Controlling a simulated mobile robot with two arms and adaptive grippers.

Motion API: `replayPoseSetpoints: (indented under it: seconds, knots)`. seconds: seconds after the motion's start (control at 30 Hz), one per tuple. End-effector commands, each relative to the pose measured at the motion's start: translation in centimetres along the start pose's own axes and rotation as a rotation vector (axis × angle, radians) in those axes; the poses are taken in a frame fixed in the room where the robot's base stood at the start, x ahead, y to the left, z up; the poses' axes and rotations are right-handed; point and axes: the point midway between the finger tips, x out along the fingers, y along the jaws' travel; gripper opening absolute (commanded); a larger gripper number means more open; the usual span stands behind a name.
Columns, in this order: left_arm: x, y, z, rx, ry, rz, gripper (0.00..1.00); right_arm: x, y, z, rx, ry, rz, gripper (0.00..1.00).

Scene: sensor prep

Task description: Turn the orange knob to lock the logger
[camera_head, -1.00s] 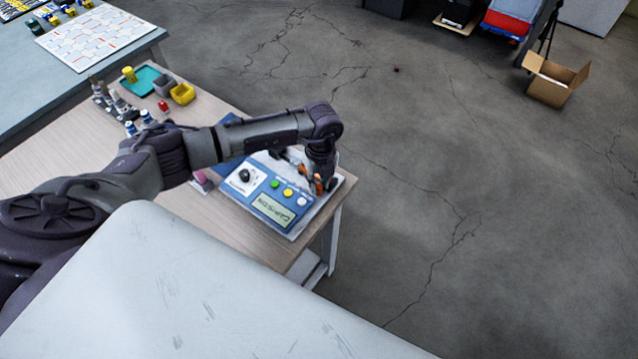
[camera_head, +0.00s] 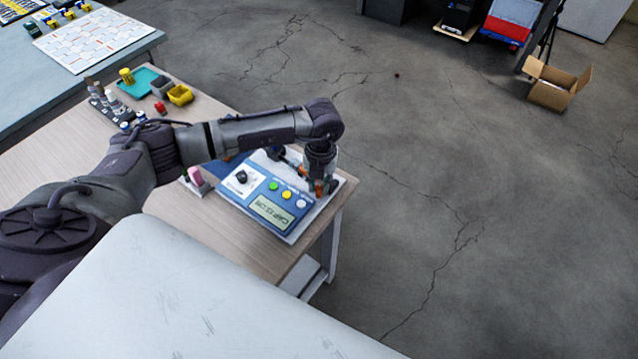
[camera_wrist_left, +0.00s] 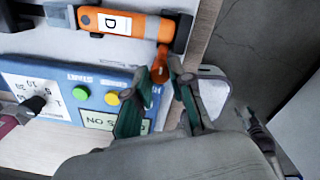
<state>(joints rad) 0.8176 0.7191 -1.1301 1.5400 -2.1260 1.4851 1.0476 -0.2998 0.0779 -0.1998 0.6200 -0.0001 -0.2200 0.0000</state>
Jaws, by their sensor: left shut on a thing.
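The orange knob (camera_wrist_left: 157,66) shows in the left wrist view between the fingertips of my left gripper (camera_wrist_left: 164,67), which is shut on it. In the head view the left gripper (camera_head: 322,185) points down at the right end of the blue and white panel (camera_head: 231,197), and the wrist hides most of the knob. The orange logger (camera_wrist_left: 118,22), with a white "D" label, lies in a dark holder beside the knob.
The panel has a black dial (camera_head: 241,177), a green button (camera_head: 273,186), a yellow button (camera_head: 286,194), a white button and a display (camera_head: 271,212). A yellow bin (camera_head: 180,95) and small bottles stand farther back on the wooden table (camera_head: 200,222). Open floor lies to the right.

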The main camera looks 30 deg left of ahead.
Motion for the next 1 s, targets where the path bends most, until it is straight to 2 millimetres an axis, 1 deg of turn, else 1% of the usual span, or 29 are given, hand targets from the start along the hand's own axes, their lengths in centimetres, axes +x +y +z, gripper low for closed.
replayPoseSetpoints:
  seconds: [0.37, 0.4, 0.53, 0.87, 0.97, 1.0]
  knots:
    - [-0.2, 0.0, 0.2, 0.003, -0.006, -0.001, 0.0, 0.0, 0.2, 0.1, -0.002, -0.001, 0.002, 0.62]
    - [-0.2, 0.0, 0.2, 0.003, -0.006, -0.001, 0.26, 0.0, 0.2, 0.1, -0.002, -0.001, 0.002, 0.62]
    - [-0.2, 0.0, 0.2, 0.003, -0.005, -0.001, 0.47, 0.0, 0.2, 0.1, -0.002, -0.001, 0.003, 0.62]
    - [-0.3, 0.0, 0.1, 0.004, -0.002, -0.001, 0.47, 0.0, 0.4, 0.1, -0.003, -0.002, 0.005, 0.62]
    - [-1.1, 0.0, 0.1, 0.004, -0.003, -0.002, 0.47, 0.0, 0.3, 0.1, -0.002, -0.001, 0.004, 0.62]
    - [-1.7, 0.0, 0.1, 0.004, -0.004, -0.003, 0.47, 0.0, 0.3, 0.1, -0.002, -0.001, 0.003, 0.62]
